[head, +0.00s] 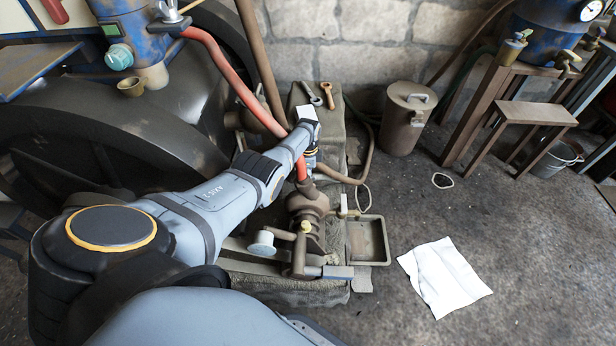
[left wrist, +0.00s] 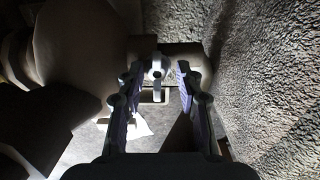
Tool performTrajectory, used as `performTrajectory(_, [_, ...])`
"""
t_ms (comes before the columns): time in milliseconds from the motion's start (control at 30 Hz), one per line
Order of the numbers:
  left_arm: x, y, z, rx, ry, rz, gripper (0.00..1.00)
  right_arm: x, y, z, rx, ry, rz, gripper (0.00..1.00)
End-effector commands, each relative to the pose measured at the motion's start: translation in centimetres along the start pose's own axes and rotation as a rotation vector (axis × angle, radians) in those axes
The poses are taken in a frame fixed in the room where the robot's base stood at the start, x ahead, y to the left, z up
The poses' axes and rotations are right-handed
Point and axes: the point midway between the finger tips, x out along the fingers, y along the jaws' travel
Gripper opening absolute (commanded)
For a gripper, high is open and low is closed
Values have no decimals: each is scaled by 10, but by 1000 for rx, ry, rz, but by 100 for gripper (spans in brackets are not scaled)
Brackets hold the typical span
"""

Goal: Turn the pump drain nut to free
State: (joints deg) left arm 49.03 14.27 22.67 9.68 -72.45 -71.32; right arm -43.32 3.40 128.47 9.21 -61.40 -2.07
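The brown pump (head: 305,205) stands on the block in the middle of the head view, below the end of my left arm. My left gripper (left wrist: 159,72) is open in the left wrist view, one finger on each side. A small pale fitting (left wrist: 156,68), which looks like the drain nut, shows between the fingertips with a gap on both sides. I cannot tell how deep it sits between them. The left fingers are not clear in the head view. My right gripper is in neither view.
A small metal tray (head: 368,241) is beside the pump. Two wrenches (head: 326,94) lie on the block behind. A red hose (head: 232,75) runs down towards the pump. A lidded can (head: 404,118) and a white sheet (head: 443,276) are on the floor to the right.

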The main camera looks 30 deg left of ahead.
Motion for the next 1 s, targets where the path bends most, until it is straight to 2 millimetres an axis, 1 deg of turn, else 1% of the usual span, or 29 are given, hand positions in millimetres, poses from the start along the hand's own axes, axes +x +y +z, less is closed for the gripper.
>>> performTrajectory(33, [2, 3, 0, 1, -2, 10, 45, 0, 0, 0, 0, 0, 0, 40])
performTrajectory(333, [3, 5, 0, 12, -2, 14, 45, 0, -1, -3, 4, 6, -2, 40])
performTrajectory(467, [4, 5, 0, 108, -2, 15, 45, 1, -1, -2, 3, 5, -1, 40])
performTrajectory(567, [5, 6, 1, 257, -3, 17, 45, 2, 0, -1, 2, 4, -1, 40])
performTrajectory(1000, [5, 4, 1, 1068, 2, 11, 45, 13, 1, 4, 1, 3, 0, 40])
